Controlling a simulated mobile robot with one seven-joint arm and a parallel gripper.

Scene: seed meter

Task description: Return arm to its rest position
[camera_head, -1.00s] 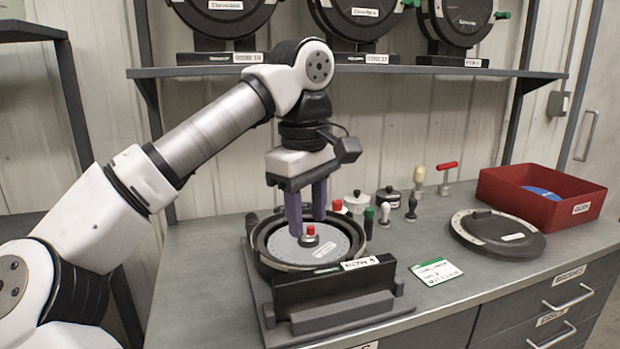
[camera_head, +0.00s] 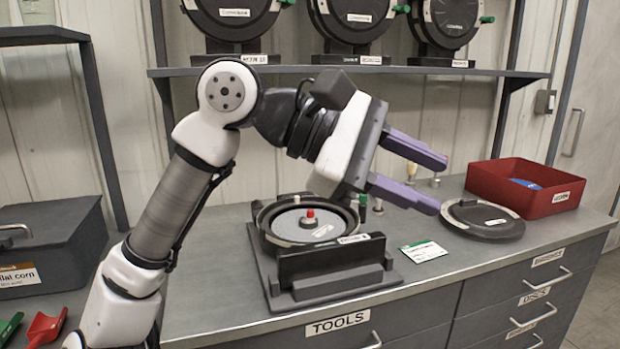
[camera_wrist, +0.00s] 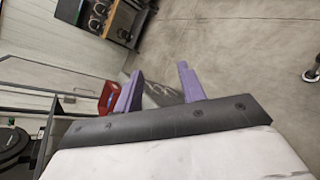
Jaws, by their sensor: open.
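My gripper (camera_head: 424,178) is raised above the bench and points right in the head view. Its two purple fingers are apart with nothing between them. In the wrist view the open fingers (camera_wrist: 160,88) show against the grey floor. My arm is folded up at the left and centre of the head view. The seed meter (camera_head: 330,285) stands on the bench below and left of the gripper. A grey disc (camera_head: 290,228) with a red-topped knob (camera_head: 310,217) lies in its open housing. My gripper is clear of it.
The round black cover (camera_head: 482,222) lies on the bench at right, near a red bin (camera_head: 500,185) with a blue disc inside. A green-edged card (camera_head: 424,251) lies beside the meter. A shelf (camera_head: 400,71) with several meters runs behind. A dark grey box (camera_head: 55,245) stands at left.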

